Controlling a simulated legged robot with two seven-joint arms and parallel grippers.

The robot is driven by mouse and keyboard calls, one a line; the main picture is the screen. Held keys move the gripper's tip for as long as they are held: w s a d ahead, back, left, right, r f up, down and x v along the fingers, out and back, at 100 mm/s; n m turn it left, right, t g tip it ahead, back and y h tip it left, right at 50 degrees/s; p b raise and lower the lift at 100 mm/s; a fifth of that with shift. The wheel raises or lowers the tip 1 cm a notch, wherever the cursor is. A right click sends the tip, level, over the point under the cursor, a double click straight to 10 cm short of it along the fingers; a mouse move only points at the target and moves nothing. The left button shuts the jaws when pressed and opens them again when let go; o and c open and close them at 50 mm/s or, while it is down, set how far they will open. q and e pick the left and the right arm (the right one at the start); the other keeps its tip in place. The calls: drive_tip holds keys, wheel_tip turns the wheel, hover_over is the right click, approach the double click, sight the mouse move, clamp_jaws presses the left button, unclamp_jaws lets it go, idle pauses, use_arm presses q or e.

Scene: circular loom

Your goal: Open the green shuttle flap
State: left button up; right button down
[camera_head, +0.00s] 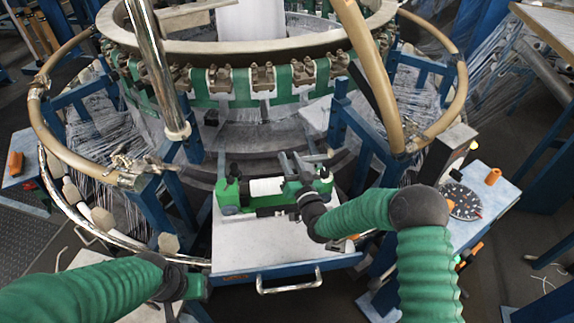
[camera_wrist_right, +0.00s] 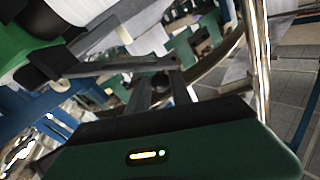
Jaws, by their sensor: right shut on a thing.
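The green shuttle (camera_head: 232,192) lies across the small white-topped table in the head view, with a white spool (camera_head: 266,187) in its middle. It also shows in the wrist view (camera_wrist_right: 30,42), at the upper left. A thin dark grey flap bar (camera_wrist_right: 115,67) sticks out from it. My right gripper (camera_head: 298,180) is at the shuttle's right part; its fingers in the wrist view (camera_wrist_right: 160,88) meet the bar and are shut on it. The contact is partly hidden in the head view. My left gripper (camera_head: 196,286) is low at the left, away from the shuttle; its fingers are unclear.
The table's bare top (camera_head: 240,245) is clear in front of the shuttle, with a drawer handle (camera_head: 289,284) below. The large loom ring (camera_head: 285,45) stands behind. A side table (camera_head: 490,185) at the right holds a dark round disc and an orange item.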

drive_tip(key=shift+d+r, duration=0.2)
drive_tip(key=shift+r, duration=0.4)
drive_tip(key=shift+w, duration=0.1)
drive_tip(key=c, duration=1.1)
unclamp_jaws()
drive_tip(key=shift+c, duration=0.2)
drive_tip(key=shift+f, duration=0.1)
drive_tip(key=shift+s+d, duration=0.1)
drive_tip(key=shift+s, duration=0.1)
drive_tip(key=v, duration=1.6)
drive_tip(key=shift+s+b, duration=0.3)
drive_tip(key=shift+b, duration=0.05)
drive_tip(key=shift+f, duration=0.1)
